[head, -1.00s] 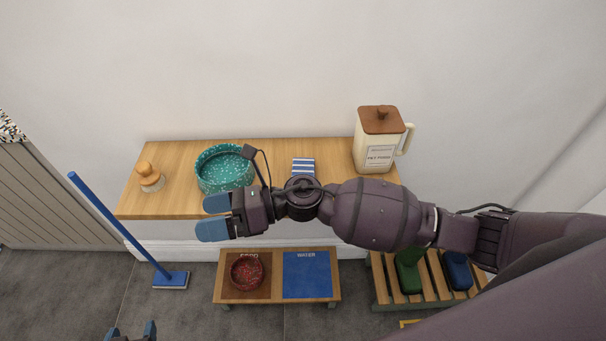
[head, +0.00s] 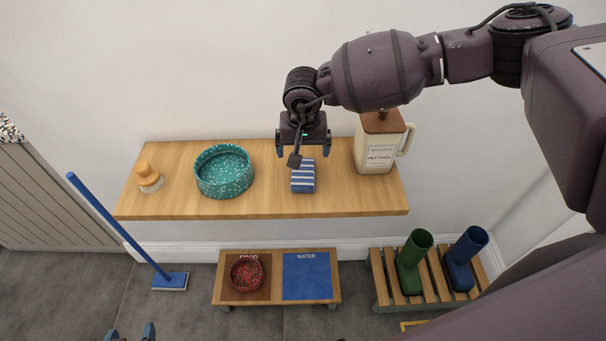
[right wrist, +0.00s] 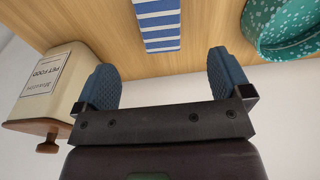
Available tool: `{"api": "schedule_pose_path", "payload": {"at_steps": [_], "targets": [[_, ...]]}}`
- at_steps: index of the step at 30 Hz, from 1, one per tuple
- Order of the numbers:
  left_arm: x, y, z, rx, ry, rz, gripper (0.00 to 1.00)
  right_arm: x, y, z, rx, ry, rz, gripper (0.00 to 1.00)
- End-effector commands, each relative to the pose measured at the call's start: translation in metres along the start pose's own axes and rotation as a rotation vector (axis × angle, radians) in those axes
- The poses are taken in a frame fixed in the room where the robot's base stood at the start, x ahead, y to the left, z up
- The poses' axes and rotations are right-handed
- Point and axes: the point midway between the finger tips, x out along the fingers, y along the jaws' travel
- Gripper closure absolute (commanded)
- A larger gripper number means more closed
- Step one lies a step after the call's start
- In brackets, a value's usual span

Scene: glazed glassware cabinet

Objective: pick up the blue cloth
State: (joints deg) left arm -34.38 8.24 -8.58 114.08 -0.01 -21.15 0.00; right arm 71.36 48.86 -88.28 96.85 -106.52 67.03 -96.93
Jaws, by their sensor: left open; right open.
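The blue cloth (head: 303,180), with blue and white stripes, lies folded on the wooden shelf, between the teal bowl and the pet food jug. My right gripper (head: 303,150) is above the cloth's back part, open and empty, pointing down. In the right wrist view the cloth (right wrist: 158,24) lies beyond the gap between the two blue fingers (right wrist: 163,80), apart from them. My left gripper (head: 130,333) shows only its fingertips at the bottom edge of the head view, open, far from the cloth.
The teal speckled bowl (head: 224,172) and a wooden-handled brush (head: 149,178) stand left on the shelf (head: 270,205). The pet food jug (head: 378,148) stands close right. Below are a feeding stand (head: 276,255), a boot rack (head: 386,290) and a blue broom (head: 120,230).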

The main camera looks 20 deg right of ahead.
Motion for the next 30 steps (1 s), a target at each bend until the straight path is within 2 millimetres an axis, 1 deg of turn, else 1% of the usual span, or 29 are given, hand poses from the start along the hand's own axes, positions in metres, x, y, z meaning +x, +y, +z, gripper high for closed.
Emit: {"api": "schedule_pose_path", "payload": {"at_steps": [9,12,17,27,30], "targets": [[-0.001,0.0,-0.002,-0.001,0.001,0.0,0.34,0.041,0.001,-0.002,-0.005,0.004,0.007,0.04],[-0.001,0.0,-0.002,-0.001,0.001,0.0,0.34,0.049,0.001,-0.002,-0.005,0.005,0.006,0.04],[-0.002,0.0,-0.003,-0.002,0.001,0.0,0.34,0.057,0.001,-0.002,-0.005,0.004,0.006,0.04],[-0.005,0.0,-0.008,-0.002,0.001,0.0,0.34,0.097,0.001,-0.006,-0.004,0.004,0.005,0.04],[-0.005,0.0,-0.008,-0.002,0.001,0.0,0.34,0.104,0.001,-0.006,-0.004,0.004,0.005,0.04]]}}
